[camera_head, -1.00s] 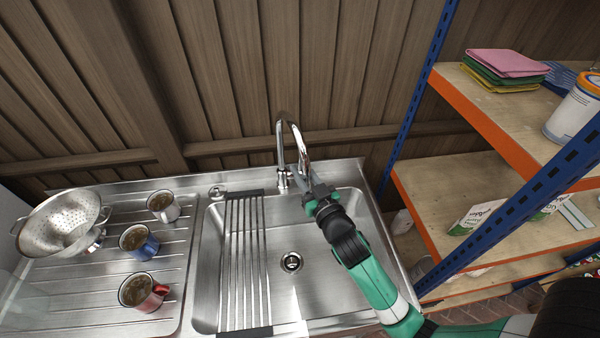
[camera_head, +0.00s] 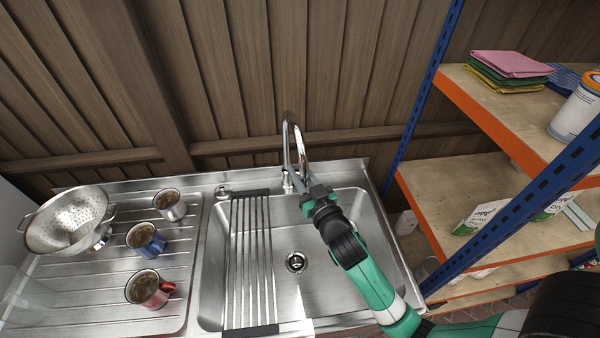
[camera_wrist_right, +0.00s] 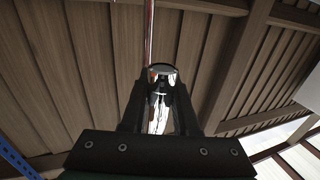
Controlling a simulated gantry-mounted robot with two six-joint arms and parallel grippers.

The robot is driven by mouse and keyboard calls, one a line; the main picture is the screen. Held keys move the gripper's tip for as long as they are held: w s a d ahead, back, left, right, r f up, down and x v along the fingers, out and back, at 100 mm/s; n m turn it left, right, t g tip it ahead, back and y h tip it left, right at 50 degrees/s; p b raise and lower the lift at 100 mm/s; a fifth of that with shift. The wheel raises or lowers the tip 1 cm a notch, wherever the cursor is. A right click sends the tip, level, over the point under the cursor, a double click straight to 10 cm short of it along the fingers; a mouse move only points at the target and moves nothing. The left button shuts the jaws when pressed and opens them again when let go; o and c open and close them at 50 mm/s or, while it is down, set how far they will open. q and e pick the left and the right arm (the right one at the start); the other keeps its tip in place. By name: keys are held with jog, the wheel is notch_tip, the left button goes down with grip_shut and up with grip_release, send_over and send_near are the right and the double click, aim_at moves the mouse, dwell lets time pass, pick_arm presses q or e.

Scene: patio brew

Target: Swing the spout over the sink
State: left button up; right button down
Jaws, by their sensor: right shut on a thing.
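The chrome spout (camera_head: 301,150) of the tap rises at the back of the sink (camera_head: 340,230) and arches forward, its free end hidden near my gripper. My right gripper (camera_head: 307,190) is over the back part of the basin, shut on the spout. In the right wrist view, the fingers (camera_wrist_right: 160,90) close around a shiny metal tube end, the spout (camera_wrist_right: 160,72). My left gripper is not in view.
A slatted drying rack (camera_head: 250,255) spans the basin's left part. A colander (camera_head: 66,220) and three mugs, white (camera_head: 170,206), blue (camera_head: 146,240) and red (camera_head: 149,291), stand on the drainboard. A shelf unit (camera_head: 490,200) borders the right side.

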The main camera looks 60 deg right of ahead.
jog(key=shift+f, duration=0.15)
dwell(0.6)
jog(key=c, duration=0.7)
grip_release()
jog(key=b+v, duration=0.1)
jog(key=v, duration=1)
jog(key=shift+s+a, duration=0.2)
jog(key=shift+s, duration=0.05)
